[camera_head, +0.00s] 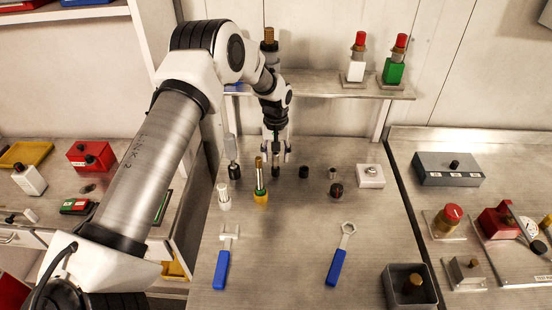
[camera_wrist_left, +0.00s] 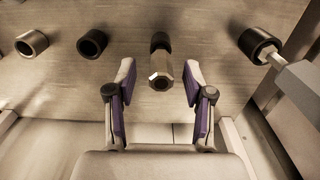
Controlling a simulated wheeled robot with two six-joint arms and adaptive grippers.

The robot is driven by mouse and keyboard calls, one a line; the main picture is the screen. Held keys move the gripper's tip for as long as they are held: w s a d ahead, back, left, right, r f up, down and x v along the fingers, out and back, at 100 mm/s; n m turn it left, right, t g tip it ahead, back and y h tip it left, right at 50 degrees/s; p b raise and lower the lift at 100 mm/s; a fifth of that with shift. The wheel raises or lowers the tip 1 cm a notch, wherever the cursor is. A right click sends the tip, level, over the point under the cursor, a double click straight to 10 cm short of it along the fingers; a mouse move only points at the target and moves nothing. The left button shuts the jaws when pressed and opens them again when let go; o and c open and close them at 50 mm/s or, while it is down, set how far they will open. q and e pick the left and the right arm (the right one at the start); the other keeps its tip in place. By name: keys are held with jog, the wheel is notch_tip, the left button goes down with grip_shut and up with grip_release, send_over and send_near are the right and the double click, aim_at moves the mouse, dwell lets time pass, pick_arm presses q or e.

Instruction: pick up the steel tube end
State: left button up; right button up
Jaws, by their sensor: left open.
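The steel tube end (camera_wrist_left: 160,72) is a short steel piece with a hexagonal end and a black collar at its far end. In the wrist view it lies between the two purple-padded fingers of my left gripper (camera_wrist_left: 160,98), with gaps on both sides. My left gripper is open. In the head view the left gripper (camera_head: 275,155) points down at the bench's back part, and the steel tube end (camera_head: 276,168) shows partly between its fingers. My right gripper is not in view.
A black ring (camera_head: 303,171) and a small steel piece (camera_head: 332,174) stand right of the gripper. A grey-topped black part (camera_head: 234,168) and a brass-and-green piece (camera_head: 260,185) stand left. Blue-handled tools (camera_head: 337,262) lie in front. A shelf (camera_head: 320,91) runs behind.

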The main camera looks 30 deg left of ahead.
pick_arm(q)
jog(key=shift+s+d+f+p, duration=0.15)
jog(key=shift+s+f+p, duration=0.2)
jog(key=shift+f, duration=0.75)
jog(key=shift+w+f, duration=0.2)
jog(key=shift+c, duration=1.1)
grip_shut()
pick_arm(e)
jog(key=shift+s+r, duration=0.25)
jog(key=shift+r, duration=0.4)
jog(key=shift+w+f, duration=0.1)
